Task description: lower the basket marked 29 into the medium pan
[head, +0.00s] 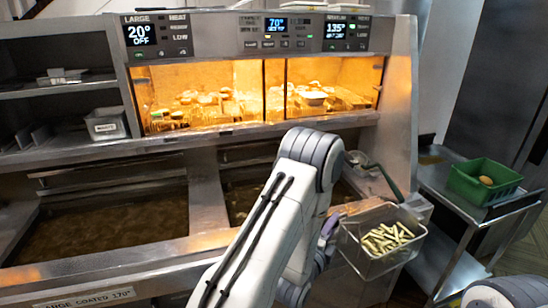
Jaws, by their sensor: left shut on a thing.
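A wire basket (366,256) with pale fries (387,238) in it hangs in the air at the front right of the range. No number can be read on it. My left gripper (328,232), mostly hidden behind its own arm, is at the basket's left side and shut; the grip point is not clear. The medium pan (240,197), holding dark oil, lies behind and left of the basket, largely covered by my left arm. My right gripper is out of view; only part of that arm shows at the bottom right.
The large pan (100,228) of dark oil fills the left. A green-handled tool (388,184) lies at the range's right end, close behind the basket. A steel side table (452,205) holds a green crate (480,186). A lit warming cabinet (215,85) stands behind the pans.

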